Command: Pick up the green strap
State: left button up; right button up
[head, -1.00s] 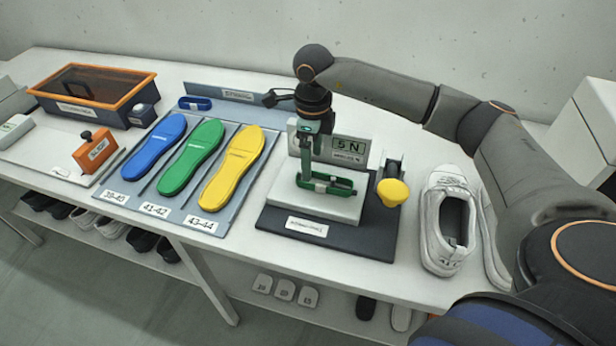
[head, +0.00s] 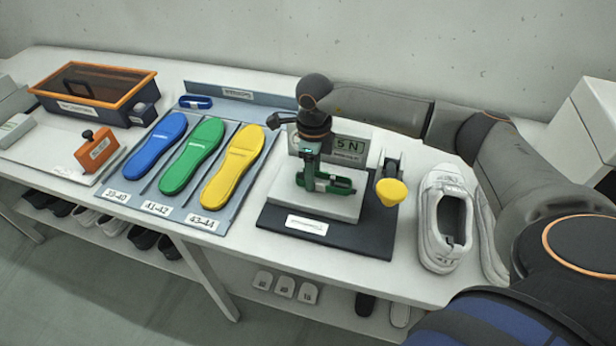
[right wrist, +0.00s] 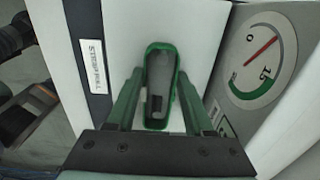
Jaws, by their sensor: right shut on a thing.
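The green strap (head: 342,186) is a small closed loop with a pale buckle. It lies at the white plate (head: 322,204) of the force tester in the head view. It also shows end-on between my fingers in the right wrist view (right wrist: 160,48). My right gripper (head: 310,181) is over the plate, pointing down, and shut on the strap. Its green fingers also show in the right wrist view (right wrist: 160,104), one on each side of the loop. I cannot tell whether the strap still touches the plate. My left gripper is not in view.
White shoes (head: 442,222) stand further right. Blue, green and yellow insoles (head: 232,170) lie left. A blue strap (head: 196,102) lies behind them.

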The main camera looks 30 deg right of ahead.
grip_shut()
